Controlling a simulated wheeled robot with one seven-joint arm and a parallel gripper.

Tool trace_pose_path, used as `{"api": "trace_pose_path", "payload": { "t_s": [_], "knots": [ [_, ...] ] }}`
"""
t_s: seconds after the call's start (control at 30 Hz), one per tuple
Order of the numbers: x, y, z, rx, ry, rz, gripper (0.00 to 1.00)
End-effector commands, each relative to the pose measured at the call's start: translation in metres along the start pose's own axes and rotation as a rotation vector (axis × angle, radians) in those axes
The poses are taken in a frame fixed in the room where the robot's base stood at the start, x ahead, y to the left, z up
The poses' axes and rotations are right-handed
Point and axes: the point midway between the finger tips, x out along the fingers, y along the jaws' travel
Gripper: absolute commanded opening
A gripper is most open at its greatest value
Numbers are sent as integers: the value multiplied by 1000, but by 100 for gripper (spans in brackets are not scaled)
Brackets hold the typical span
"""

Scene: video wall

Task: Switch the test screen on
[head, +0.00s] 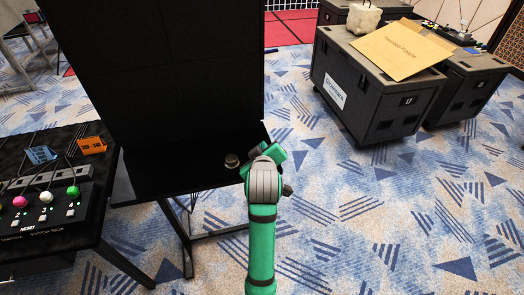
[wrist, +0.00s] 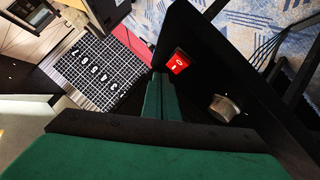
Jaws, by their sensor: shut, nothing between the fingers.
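The test screen (head: 160,65) is a large black panel standing on a dark stand, and its face is dark. A black ledge (head: 150,180) runs along its foot, with a round metal knob (head: 232,160) on it. In the wrist view a red rocker switch (wrist: 178,62) with white marks sits on the black panel, and the silver knob (wrist: 224,107) is to its right. My gripper (wrist: 161,80) is shut and empty, with its green fingertips just below and left of the switch. I cannot tell whether they touch it. In the head view my arm hides the switch.
A black table at left holds a control box (head: 45,215) with coloured buttons, plus blue (head: 40,155) and orange (head: 92,146) cards. Dark cases (head: 375,90) stand at right, with a cardboard envelope (head: 402,48) on top. The patterned carpet between is clear.

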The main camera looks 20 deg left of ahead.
Motion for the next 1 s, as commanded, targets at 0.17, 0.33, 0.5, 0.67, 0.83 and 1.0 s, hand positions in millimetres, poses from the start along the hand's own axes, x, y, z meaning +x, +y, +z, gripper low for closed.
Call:
{"api": "trace_pose_path", "payload": {
  "t_s": [0.17, 0.33, 0.5, 0.67, 0.83, 1.0],
  "knots": [
    [0, 0, 0, 0, 0, 0, 0],
    [2, -1, 2, 1, -2, 0, 0],
    [5, -4, 4, 0, -1, 0, 0],
    [6, -6, 3, -1, 1, -1, 0],
    [6, -6, 3, -1, 1, -1, 0],
    [6, -6, 4, -1, 1, -2, 0]
  ]
}}
